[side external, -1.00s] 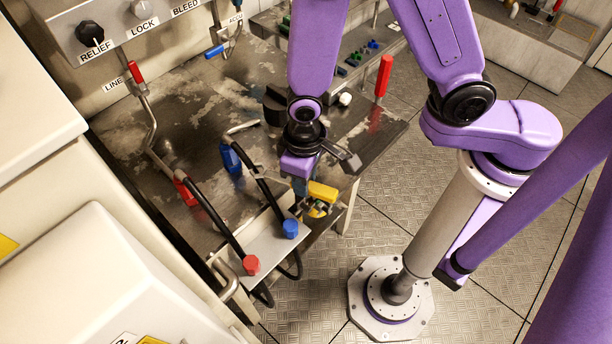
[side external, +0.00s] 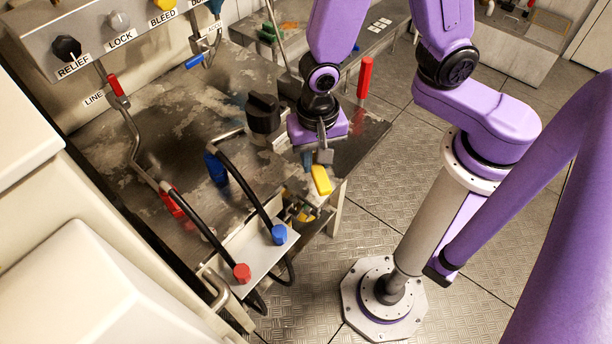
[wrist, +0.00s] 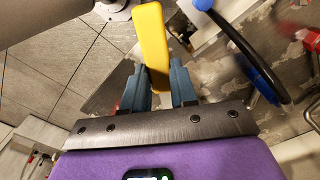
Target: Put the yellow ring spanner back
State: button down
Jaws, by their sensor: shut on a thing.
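The yellow ring spanner (side external: 321,180) shows as a plain yellow bar below my gripper (side external: 309,160), over the right front edge of the bench. In the wrist view the yellow bar (wrist: 151,38) runs from between the two blue fingertips of my gripper (wrist: 159,88) toward the top of the picture. My gripper is shut on it. A ring end cannot be made out in either view. Some small yellow and dark pieces (side external: 303,213) sit lower, beside the small pale shelf, and look apart from the held bar; their exact shape is unclear.
The pale shelf (side external: 246,249) carries a red cap (side external: 242,272) and a blue cap (side external: 279,234), with black hoses looping above. A black knob (side external: 264,112) stands left of my gripper. A red upright handle (side external: 364,78) stands to its right.

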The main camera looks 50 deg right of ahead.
jog(key=s+d+r+m, duration=0.3)
jog(key=s+d+m, duration=0.3)
jog(key=m, duration=0.5)
send_over(299, 185)
jog(key=shift+s+f, duration=0.15)
jog(key=shift+f, duration=4.4)
jog(key=shift+f, duration=0.2)
jog(key=shift+f, duration=1.65)
jog(key=shift+f, duration=0.15)
jog(key=c, duration=0.9)
grip_release()
